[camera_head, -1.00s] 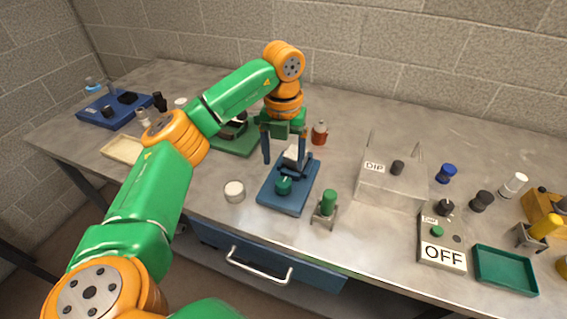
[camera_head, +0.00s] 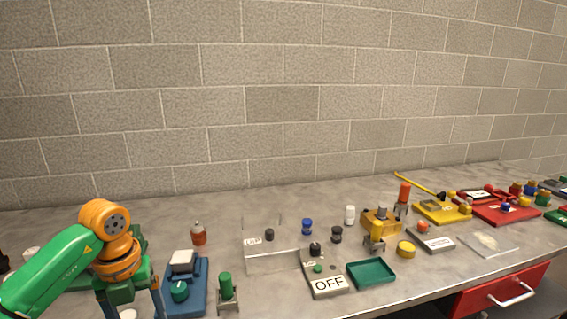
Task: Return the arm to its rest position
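My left arm comes in from the left, green with orange joints. Its gripper (camera_head: 142,306) hangs downward at the lower left, left of a blue tray (camera_head: 199,292). Its two dark blue fingers stand apart, with their tips cut off by the bottom edge or close to it. I see nothing held between them. The blue tray carries a white block (camera_head: 184,262) and a green knob (camera_head: 179,291). My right arm and gripper are not in the picture.
A clear box (camera_head: 270,262), an OFF panel (camera_head: 328,286), a green tray (camera_head: 371,274) and a yellow device (camera_head: 381,222) stand along the table. Red trays (camera_head: 498,214) lie farther right. A brick wall closes the back. An open red drawer front (camera_head: 500,291) shows below.

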